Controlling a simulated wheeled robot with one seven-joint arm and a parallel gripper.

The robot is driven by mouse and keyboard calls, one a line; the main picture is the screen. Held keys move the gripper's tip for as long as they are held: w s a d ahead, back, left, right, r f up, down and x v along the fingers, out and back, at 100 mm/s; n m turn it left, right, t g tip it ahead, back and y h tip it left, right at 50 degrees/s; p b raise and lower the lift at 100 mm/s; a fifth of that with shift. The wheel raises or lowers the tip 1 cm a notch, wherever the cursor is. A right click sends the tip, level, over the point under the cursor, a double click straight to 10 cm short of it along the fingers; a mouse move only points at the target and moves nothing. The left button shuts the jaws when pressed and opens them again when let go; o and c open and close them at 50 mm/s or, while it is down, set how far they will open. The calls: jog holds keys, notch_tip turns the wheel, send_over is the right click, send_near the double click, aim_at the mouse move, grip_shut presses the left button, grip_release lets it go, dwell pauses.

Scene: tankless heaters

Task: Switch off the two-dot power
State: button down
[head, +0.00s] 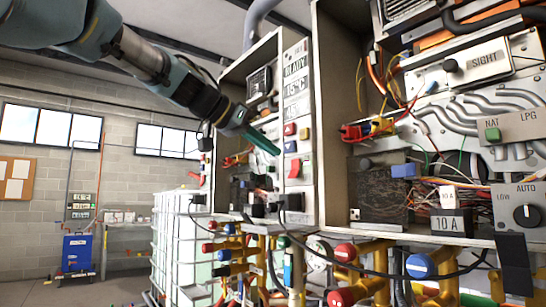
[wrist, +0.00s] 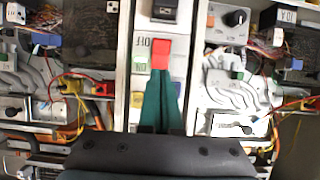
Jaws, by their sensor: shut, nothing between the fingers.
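A red switch (head: 294,169) is on the narrow panel strip of the middle heater. In the wrist view the red switch (wrist: 160,52) stands just beyond my fingertips, with an upside-down OFF label (wrist: 141,42) beside it. My gripper (head: 276,151) has teal fingers that are shut and empty. In the wrist view the gripper (wrist: 160,84) points at the switch; I cannot tell whether it touches. A small white dotted plate (wrist: 14,13) shows at the upper left of the wrist view; its dots are too small to count. I cannot confirm a two-dot mark on the red switch.
Open heater cabinets with wires stand on both sides. The right one has an AUTO/LOW knob (head: 526,215) and a green button (head: 493,134). Red-handled and blue-handled valves (head: 345,252) stick out below. A black switch (wrist: 165,9) is on the same strip.

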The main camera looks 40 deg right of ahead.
jog(key=b+v, duration=0.2)
jog(key=v, duration=0.6)
jog(key=shift+r, duration=0.3)
jog(key=shift+f, duration=0.1)
